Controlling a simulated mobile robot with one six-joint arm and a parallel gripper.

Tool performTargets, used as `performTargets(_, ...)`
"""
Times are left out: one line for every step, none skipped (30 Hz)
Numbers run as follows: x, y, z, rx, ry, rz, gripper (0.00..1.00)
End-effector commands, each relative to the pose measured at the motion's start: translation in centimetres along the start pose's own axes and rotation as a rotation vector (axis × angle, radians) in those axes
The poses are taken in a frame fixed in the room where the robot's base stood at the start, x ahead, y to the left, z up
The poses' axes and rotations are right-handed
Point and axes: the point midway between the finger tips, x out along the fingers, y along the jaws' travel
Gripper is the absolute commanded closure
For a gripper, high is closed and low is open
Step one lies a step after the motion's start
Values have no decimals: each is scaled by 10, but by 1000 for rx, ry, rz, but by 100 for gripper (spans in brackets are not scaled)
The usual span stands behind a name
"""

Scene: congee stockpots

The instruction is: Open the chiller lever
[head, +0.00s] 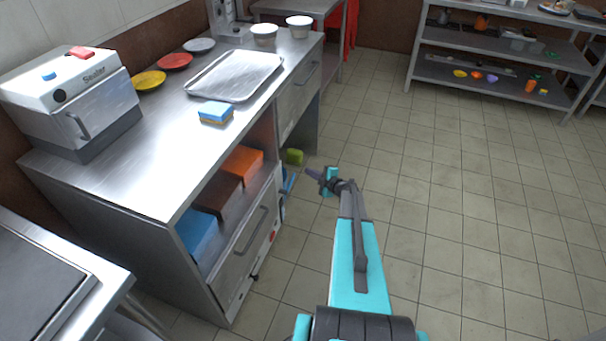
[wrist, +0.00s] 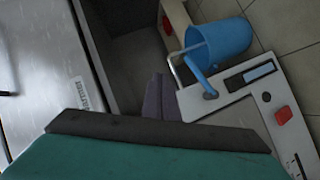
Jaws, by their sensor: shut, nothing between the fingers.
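No part in view can be surely told as the chiller lever. In the wrist view, a white panel (wrist: 235,103) has a short blue bar (wrist: 198,72) rising from a round grey pivot, beside a thin metal loop. The panel also has a dark slot with a light-blue strip and red buttons. My gripper (wrist: 158,97) is shut and empty, its fingers over a dark open recess just left of the panel, apart from the blue bar as far as I can tell. In the head view my gripper (head: 312,174) is low, right of the counter unit (head: 245,235).
A blue bucket (wrist: 222,42) is by the panel. The counter carries a white machine (head: 70,95), a tray (head: 235,76), a sponge (head: 215,113), plates and bowls. Orange, brown and blue boxes fill its shelf. The tiled floor (head: 450,200) to the right is clear.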

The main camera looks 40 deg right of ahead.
Motion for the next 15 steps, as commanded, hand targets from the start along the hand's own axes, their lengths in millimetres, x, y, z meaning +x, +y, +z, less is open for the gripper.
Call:
performTargets(-8, 4, 0, 0, -1, 1, 100)
performTargets(-11, 5, 1, 0, 0, 1, 100)
performTargets(-15, 7, 1, 0, 0, 1, 100)
performTargets(-17, 8, 2, 0, 0, 0, 100)
performTargets(-19, 9, 2, 0, 0, 0, 100)
performTargets(-22, 10, 3, 1, 0, 0, 100)
performTargets(-23, 10, 3, 1, 0, 0, 100)
performTargets(-24, 11, 4, 1, 0, 0, 100)
performTargets(-25, 11, 4, 1, 0, 0, 100)
performTargets(-25, 12, 4, 1, 0, 0, 100)
performTargets(-26, 12, 4, 1, 0, 0, 100)
performTargets(-26, 12, 4, 1, 0, 0, 100)
performTargets(-26, 12, 4, 1, 1, 0, 100)
performTargets(-26, 12, 4, 1, 1, 0, 100)
performTargets(-26, 12, 4, 1, 1, 0, 100)
